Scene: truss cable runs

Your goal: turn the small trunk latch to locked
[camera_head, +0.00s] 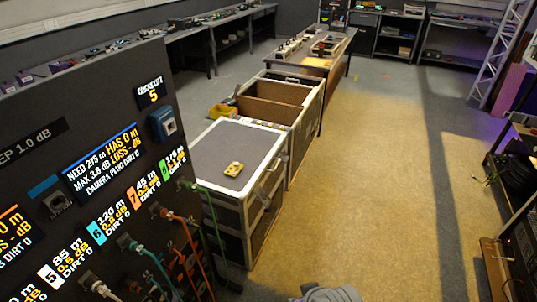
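A small dark trunk (233,152) with pale metal edges stands left of centre, and its lid looks closed. A small yellow piece (233,169) with dark marks lies on the lid. Pale fittings (268,199) show on the trunk's right side, but they are too small to tell which is the latch or how it is turned. Neither of my grippers can be made out. A grey part of my own body shows at the bottom edge.
A black panel (105,150) with labels, sockets and coloured cables fills the left. An open case (285,92) stands behind the trunk, with a yellow bin (222,111) beside it. The floor (370,180) to the right is clear. Dark equipment (515,240) stands at the right edge.

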